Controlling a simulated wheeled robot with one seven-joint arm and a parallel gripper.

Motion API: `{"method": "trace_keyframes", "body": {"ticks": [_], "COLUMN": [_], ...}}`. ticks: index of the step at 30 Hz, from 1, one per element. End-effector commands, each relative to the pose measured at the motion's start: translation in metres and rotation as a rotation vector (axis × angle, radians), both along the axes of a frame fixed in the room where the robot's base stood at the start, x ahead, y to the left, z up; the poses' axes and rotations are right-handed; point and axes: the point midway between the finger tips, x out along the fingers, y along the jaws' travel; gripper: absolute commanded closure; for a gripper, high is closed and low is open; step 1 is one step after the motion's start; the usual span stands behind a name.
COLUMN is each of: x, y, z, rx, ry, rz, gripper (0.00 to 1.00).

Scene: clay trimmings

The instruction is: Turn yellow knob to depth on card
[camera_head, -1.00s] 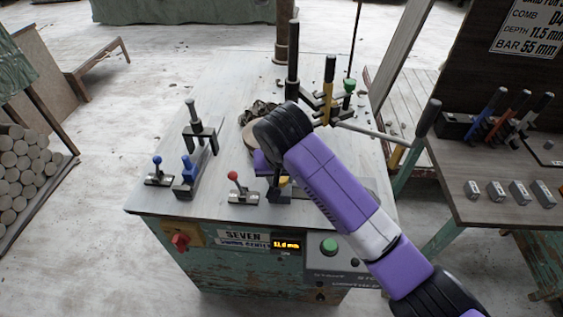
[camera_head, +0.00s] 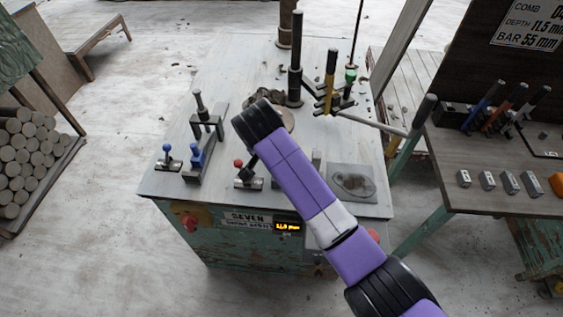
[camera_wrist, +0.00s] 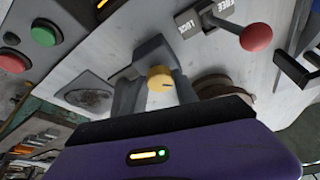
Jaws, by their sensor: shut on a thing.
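The yellow knob (camera_wrist: 160,79) sits on a grey block in the wrist view, with a dark mark on its face. My gripper (camera_wrist: 161,86) is shut on it, one finger on each side. In the head view, my arm hides the knob and fingers. The lit depth readout (camera_head: 287,227) glows on the machine's front; its digits look like 11 point something mm, but the last one is blurred. The card (camera_head: 529,25) at the upper right reads DEPTH 11.5 mm, with BAR 55 mm below.
A red-balled lever (camera_wrist: 256,37) stands by a FREE/LOCK plate near the knob. A green button (camera_wrist: 45,33) and a red button (camera_wrist: 12,61) lie to the left. A side bench (camera_head: 480,197) holds several metal blocks.

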Motion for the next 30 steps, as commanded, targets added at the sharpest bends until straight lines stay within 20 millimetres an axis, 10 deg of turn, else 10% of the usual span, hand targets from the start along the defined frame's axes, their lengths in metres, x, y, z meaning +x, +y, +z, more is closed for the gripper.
{"method": "trace_keyframes", "body": {"ticks": [8, 9, 12, 30], "x": [0.001, 0.001, 0.000, -0.012], "y": [-0.001, -0.001, -0.001, 0.006], "z": [0.000, 0.000, 0.000, 0.035], "rx": [0.000, 0.000, 0.000, 0.002], "ry": [0.000, 0.000, -0.001, -0.004], "rz": [-0.002, -0.002, -0.001, 0.002], "gripper": [1.00, 0.59, 0.43, 0.43]}}
